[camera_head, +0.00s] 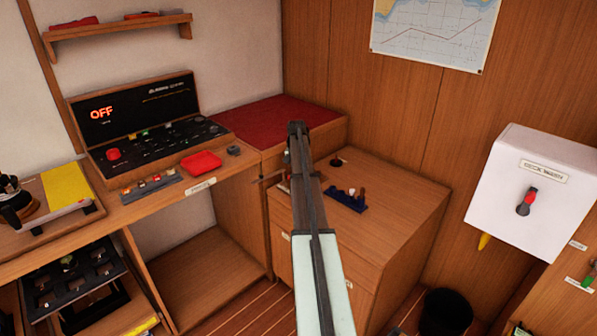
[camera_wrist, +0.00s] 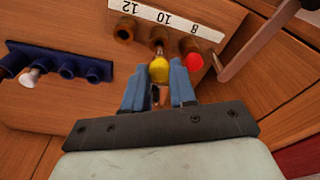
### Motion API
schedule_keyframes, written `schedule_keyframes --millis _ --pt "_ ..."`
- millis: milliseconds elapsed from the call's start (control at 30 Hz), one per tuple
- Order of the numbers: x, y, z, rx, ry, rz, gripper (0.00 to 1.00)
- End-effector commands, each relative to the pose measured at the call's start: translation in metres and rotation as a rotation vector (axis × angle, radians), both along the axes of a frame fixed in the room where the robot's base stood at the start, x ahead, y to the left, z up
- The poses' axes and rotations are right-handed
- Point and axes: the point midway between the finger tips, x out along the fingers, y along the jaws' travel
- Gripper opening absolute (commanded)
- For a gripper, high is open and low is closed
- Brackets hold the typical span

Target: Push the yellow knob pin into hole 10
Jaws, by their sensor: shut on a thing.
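In the wrist view, my gripper (camera_wrist: 158,85) is shut on the yellow knob pin (camera_wrist: 158,69), the round knob sitting between the blue fingertips. A short length of its shaft shows beyond the knob and meets the wooden hole 10 (camera_wrist: 158,35), below the "10" on the white number strip (camera_wrist: 170,18). The pin looks lined up with that hole; how deep the tip sits I cannot tell. A red knob (camera_wrist: 193,62) stands at hole 8. The hole at 12 (camera_wrist: 124,31) looks empty. In the head view, my arm hides the gripper and the yellow pin.
A blue rack (camera_wrist: 62,63) with a white-knobbed pin (camera_wrist: 30,78) is at the left in the wrist view; it also shows in the head view (camera_head: 346,202). A wooden bar (camera_wrist: 255,40) rises close on the right. The cabinet top (camera_head: 385,200) is clear right of the rack.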

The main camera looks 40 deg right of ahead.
Motion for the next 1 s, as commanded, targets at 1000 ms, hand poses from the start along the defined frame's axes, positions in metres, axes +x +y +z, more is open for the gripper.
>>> schedule_keyframes --millis 1000 --pt "0.0 0.0 -0.017 0.0 0.0 0.0 0.0"
